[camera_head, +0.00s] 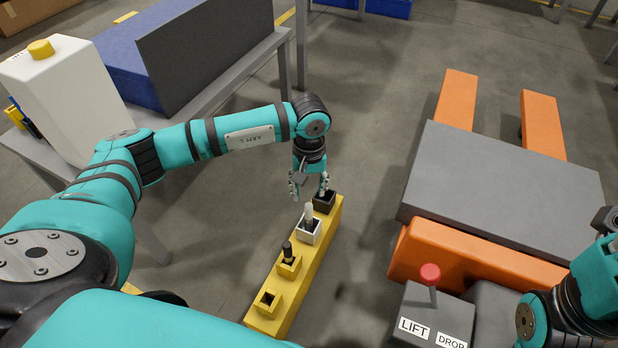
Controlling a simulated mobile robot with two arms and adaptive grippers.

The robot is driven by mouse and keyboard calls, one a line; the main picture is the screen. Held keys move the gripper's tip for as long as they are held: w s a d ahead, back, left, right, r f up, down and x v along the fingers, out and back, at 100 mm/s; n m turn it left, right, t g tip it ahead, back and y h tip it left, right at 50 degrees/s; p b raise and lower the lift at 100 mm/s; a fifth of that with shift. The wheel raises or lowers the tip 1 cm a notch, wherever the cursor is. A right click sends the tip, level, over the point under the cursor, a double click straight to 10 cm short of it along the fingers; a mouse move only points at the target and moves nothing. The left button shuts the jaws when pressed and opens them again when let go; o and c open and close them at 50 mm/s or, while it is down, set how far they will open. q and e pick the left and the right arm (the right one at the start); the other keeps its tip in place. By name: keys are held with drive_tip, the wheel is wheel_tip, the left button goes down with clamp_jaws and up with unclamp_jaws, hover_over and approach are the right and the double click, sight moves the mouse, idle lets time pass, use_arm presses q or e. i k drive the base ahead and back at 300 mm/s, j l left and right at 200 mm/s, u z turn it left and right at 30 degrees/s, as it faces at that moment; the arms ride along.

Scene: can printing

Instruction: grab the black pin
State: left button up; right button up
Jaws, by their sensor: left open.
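The black pin (287,249) stands upright in a yellow socket on the long yellow rack (312,262). A white pin (309,212) stands in a white socket farther up the rack. My left gripper (309,189) is open and points down near the far end of the rack. It is above and beyond the white pin, near the black socket (325,204), and apart from the black pin. I cannot tell whether its fingers touch anything. My right arm shows only in part at the lower right, and its gripper is not in view.
The nearest yellow socket (267,301) is empty. An orange lift (470,258) with a grey platform (500,185) and a red-knobbed LIFT/DROP lever (430,273) stands to the right. A bench with a white box (65,95) is at the left. Grey floor is clear around the rack.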

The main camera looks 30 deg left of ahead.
sight(288, 257)
drive_tip(key=u, duration=1.05)
